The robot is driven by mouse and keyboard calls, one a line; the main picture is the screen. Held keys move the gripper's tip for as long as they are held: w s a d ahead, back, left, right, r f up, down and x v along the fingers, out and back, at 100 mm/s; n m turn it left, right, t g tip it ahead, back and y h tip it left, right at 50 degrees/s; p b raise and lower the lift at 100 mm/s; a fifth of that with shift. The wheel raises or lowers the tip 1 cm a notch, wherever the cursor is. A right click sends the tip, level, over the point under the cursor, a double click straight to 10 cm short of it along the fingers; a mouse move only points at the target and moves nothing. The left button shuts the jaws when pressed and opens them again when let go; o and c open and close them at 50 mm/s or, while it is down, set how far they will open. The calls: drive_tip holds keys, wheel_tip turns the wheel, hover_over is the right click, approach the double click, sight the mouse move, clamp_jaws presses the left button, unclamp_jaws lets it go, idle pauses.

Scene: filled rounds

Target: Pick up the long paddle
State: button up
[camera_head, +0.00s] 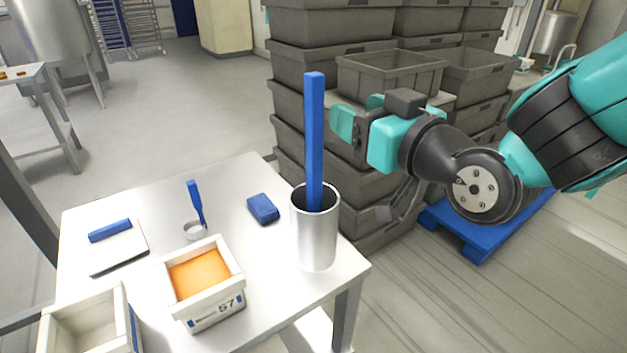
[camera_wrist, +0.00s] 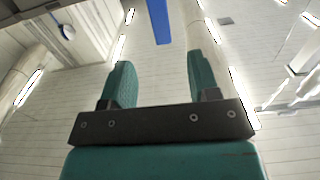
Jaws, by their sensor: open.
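The long paddle (camera_head: 314,140) is a blue, straight, flat bar. It stands upright in a silver metal cylinder (camera_head: 317,235) at the table's right corner, and its lower end is hidden inside. My gripper (camera_head: 348,122) is just right of the paddle's upper part in the head view, with a gap between them. In the wrist view my gripper (camera_wrist: 157,80) is open and empty, its two teal fingers apart. The paddle (camera_wrist: 159,20) shows there at the top, ahead of the fingertips and roughly centred between them.
The white table (camera_head: 240,200) also bears a blue block (camera_head: 263,209), a blue-handled round tool (camera_head: 196,205), a scraper (camera_head: 110,231), a bin of orange filling (camera_head: 213,309) and an empty bin (camera_head: 115,300). Stacked grey crates (camera_head: 330,75) stand behind my gripper.

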sight(318, 91)
drive_tip(key=p+x, duration=0.6)
drive_tip(key=p, duration=0.1)
drive_tip(key=shift+r, duration=0.3)
drive_tip(key=shift+w+a+f+p, duration=0.2)
drive_tip(key=shift+w+a+p, duration=0.3)
drive_tip(key=shift+w, duration=0.1)
drive_tip(key=p+x, duration=0.2)
drive_tip(key=r+p+x, duration=0.1)
drive_tip(key=p+x, duration=0.1)
drive_tip(key=p, duration=0.1)
drive_tip(key=shift+p, duration=0.3)
drive_tip(key=shift+w+a+f+p, duration=0.3)
drive_tip(key=shift+w+a+p, duration=0.05)
drive_tip(key=shift+w, duration=0.05)
drive_tip(key=c, duration=1)
